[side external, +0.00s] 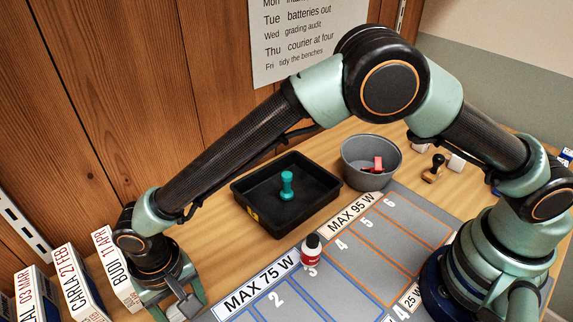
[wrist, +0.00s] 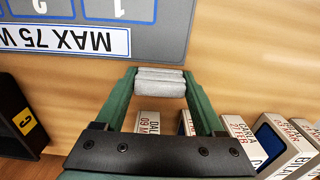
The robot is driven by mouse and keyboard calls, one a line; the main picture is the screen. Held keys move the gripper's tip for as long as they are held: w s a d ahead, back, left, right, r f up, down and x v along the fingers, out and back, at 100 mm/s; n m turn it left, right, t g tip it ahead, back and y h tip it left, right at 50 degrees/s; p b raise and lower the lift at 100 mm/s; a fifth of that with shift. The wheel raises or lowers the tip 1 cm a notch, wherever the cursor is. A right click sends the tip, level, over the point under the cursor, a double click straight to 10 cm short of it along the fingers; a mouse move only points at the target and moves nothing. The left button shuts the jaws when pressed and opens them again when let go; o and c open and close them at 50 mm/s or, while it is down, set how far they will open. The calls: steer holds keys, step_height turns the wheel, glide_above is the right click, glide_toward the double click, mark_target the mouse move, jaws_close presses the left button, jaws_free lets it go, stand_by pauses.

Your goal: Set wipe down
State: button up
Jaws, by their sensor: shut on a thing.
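My gripper (wrist: 160,92) is shut on a grey, folded or rolled wipe (wrist: 160,76), which lies crosswise between the two green fingertips in the wrist view. The bare wood just off the edge of the grey mat (wrist: 172,40) shows around it. Whether the wipe touches the table cannot be told. In the side external view my gripper (side external: 184,303) is at the bottom left, pointing down, between the dated boxes and the MAX 75 W end of the mat.
Several dated boxes (side external: 78,280) stand close left of my gripper. A black tray (side external: 262,222) holds a teal knobbed thing (side external: 287,186). A grey bowl (side external: 356,180) holds a red thing (side external: 373,165). A small red-labelled bottle (side external: 311,252) stands by the MAX 75 W label.

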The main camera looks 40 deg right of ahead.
steer(key=o, duration=1.3)
steer(key=shift+f, duration=0.15)
